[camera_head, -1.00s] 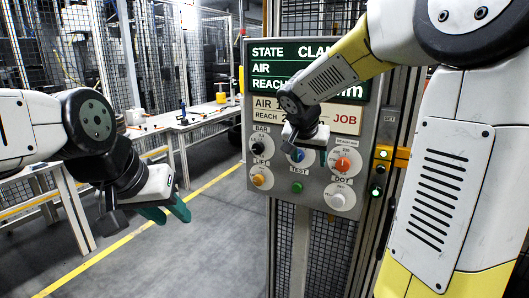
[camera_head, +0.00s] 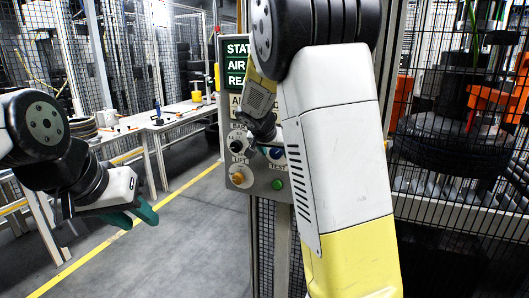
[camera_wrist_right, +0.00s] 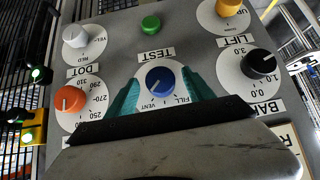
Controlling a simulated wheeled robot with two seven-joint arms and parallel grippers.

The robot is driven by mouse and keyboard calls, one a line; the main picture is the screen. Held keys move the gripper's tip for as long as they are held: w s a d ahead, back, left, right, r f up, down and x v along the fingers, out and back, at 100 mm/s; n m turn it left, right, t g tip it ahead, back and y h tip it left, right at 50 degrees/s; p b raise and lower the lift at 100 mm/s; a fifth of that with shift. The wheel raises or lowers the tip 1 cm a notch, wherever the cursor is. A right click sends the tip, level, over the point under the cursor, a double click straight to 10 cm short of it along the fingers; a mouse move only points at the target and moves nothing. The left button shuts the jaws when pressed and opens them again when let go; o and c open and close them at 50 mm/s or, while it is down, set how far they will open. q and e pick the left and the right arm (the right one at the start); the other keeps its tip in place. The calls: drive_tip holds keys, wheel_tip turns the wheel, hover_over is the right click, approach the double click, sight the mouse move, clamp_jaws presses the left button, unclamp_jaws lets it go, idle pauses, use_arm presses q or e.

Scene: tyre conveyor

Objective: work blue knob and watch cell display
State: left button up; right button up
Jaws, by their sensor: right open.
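The blue knob (camera_wrist_right: 160,80) sits on a white dial marked VENT and FILL in the right wrist view. In the head view the blue knob (camera_head: 276,153) shows only partly beside my arm. My right gripper (camera_wrist_right: 162,84) is open, its teal fingers on either side of the knob; I cannot tell whether they touch it. The cell display (camera_head: 237,63) is mostly hidden behind my right arm; only the starts of its STATE, AIR and REACH lines show. My left gripper (camera_head: 134,215) hangs open and empty at the left, away from the panel.
Around the blue knob are a green TEST button (camera_wrist_right: 150,24), a black BAR knob (camera_wrist_right: 259,64), an orange knob (camera_wrist_right: 70,99), a white DOT knob (camera_wrist_right: 76,36) and a yellow LIFT knob (camera_wrist_right: 230,8). Open floor (camera_head: 190,255) lies left.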

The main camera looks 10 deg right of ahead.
clamp_jaws()
idle(0.3)
drive_tip(key=shift+w+a+n+g+h, duration=0.1)
drive_tip(key=shift+a+n+g+h, duration=0.15)
drive_tip(key=shift+n+g+h, duration=0.75)
drive_tip(key=n+h, duration=0.1)
drive_tip(key=h, duration=0.1)
drive_tip(key=g+h, duration=0.1)
drive_tip(key=h, duration=0.1)
drive_tip(key=shift+w+a+f+n, duration=0.15)
drive_tip(key=shift+a+f+n, duration=0.05)
drive_tip(key=shift+n, duration=0.2)
drive_tip(key=n+h, duration=0.1)
drive_tip(key=n+g+h, duration=0.1)
drive_tip(key=h, duration=0.1)
drive_tip(key=shift+w+a+f+h, duration=0.1)
drive_tip(key=shift+a+f+h, duration=0.1)
drive_tip(key=shift+h, duration=0.1)
drive_tip(key=shift+f+n+g+h, duration=0.2)
drive_tip(key=shift+n+g+h, duration=0.1)
drive_tip(key=shift+n+h, duration=1.05)
